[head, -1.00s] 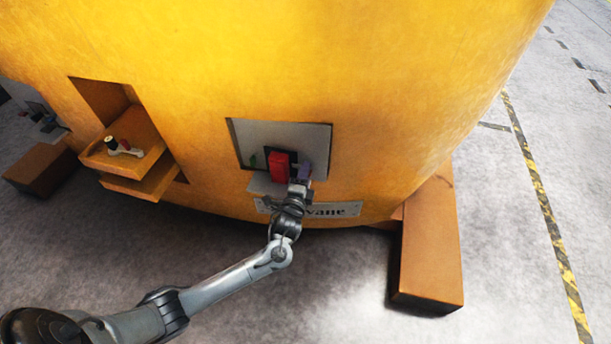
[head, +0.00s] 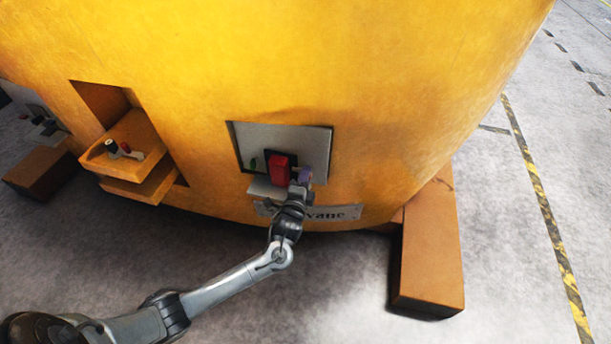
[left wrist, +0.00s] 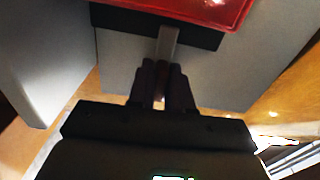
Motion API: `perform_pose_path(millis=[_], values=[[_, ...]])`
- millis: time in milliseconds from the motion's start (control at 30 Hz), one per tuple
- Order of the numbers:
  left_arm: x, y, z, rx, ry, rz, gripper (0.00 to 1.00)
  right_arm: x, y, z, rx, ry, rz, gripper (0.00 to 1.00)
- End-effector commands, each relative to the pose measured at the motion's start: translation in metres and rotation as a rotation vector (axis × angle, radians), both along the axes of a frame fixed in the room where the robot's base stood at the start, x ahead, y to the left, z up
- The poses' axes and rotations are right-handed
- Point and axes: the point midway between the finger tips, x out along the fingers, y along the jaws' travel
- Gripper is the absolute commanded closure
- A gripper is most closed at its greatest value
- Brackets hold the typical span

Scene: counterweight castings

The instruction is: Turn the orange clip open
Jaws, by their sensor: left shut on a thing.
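My left gripper (head: 304,178) is at the right side of a red block (head: 279,169) in a grey recess of the yellow casting. In the left wrist view its dark fingers (left wrist: 163,88) are closed around the lower end of a narrow grey bar (left wrist: 168,45). The bar comes down from a dark plate under the red block, whose lower edge also shows there (left wrist: 200,8). I cannot pick out an orange clip by colour; the fingers hide what lies between them. My right gripper is in neither view.
The recess has a grey back plate (head: 312,139), with a small green part (head: 254,163) left of the red block. A nameplate (head: 335,212) sits just below. An open shelf (head: 125,165) with small parts is to the left. A brown beam (head: 430,250) lies at lower right.

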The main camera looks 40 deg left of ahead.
Motion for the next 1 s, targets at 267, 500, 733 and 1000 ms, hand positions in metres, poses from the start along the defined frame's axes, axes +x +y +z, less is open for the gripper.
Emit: perform_pose_path(millis=[267, 500, 733, 1000], values=[[0.000, 0.000, 0.003, -0.124, -0.053, 0.002, 1.00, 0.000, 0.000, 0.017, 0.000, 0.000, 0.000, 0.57], [0.000, 0.000, 0.003, -0.315, -0.139, 0.003, 1.00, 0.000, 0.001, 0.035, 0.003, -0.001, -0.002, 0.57], [0.000, 0.000, 0.003, -0.516, -0.231, 0.002, 1.00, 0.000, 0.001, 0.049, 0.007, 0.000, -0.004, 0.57], [0.000, 0.000, 0.002, -0.750, -0.337, 0.002, 1.00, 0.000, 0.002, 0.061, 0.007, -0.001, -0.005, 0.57]])
